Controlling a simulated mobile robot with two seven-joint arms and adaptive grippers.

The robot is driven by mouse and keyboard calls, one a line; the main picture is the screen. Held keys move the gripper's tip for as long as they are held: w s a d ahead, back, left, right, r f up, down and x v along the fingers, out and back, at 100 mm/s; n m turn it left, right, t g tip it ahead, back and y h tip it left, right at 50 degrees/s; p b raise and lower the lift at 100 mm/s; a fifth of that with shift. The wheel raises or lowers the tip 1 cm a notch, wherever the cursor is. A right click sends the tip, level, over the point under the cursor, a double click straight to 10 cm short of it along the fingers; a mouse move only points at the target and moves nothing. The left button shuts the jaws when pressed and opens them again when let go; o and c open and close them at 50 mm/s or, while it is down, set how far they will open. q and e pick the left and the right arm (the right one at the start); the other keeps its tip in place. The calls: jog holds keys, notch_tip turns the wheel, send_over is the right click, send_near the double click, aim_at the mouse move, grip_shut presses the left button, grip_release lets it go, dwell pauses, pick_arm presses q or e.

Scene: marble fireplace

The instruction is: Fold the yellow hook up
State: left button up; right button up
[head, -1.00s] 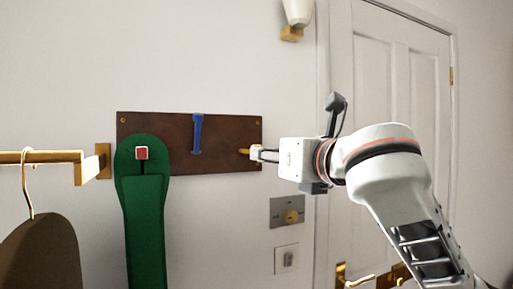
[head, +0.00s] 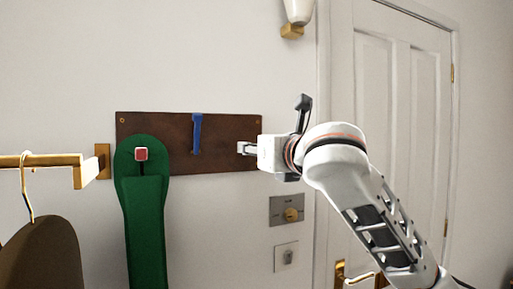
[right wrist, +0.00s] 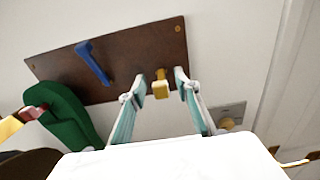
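The yellow hook (right wrist: 160,90) sticks out from the brown board (right wrist: 125,60) in the right wrist view. My right gripper (right wrist: 160,82) is open, with one fingertip on each side of the hook and a gap visible on both sides. In the head view, the right gripper (head: 242,148) is at the right end of the board (head: 226,145) and hides the yellow hook. My left gripper is not in view.
A blue hook (head: 197,133) lies upright against the board. A green item (head: 145,220) hangs from the red hook (head: 141,154). A brass rail (head: 45,161) with a hanger stands left. A switch plate (head: 286,210) and white door (head: 400,120) are right.

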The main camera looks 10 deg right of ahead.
grip_shut()
jog(key=shift+r, duration=0.15)
jog(key=shift+w+r+g+h, duration=0.15)
jog(key=shift+r+g+h, duration=0.15)
jog(key=shift+r+g, duration=0.4)
jog(key=shift+w+a+r+g+h, duration=0.15)
jog(key=shift+r+g, duration=0.15)
jog(key=shift+g, duration=0.25)
jog(key=shift+w+d+r+g+h, duration=0.15)
jog(key=shift+r+g, duration=0.15)
jog(key=shift+g, duration=0.25)
jog(key=shift+w+a+r+g+h, duration=0.2)
jog(key=shift+w+r+g+h, duration=0.15)
jog(key=shift+g, duration=0.4)
jog(key=shift+w+a+r+g+h, duration=0.2)
jog(key=shift+r+g, duration=0.25)
jog(key=shift+g, duration=0.3)
jog(key=shift+w, duration=0.1)
grip_release()
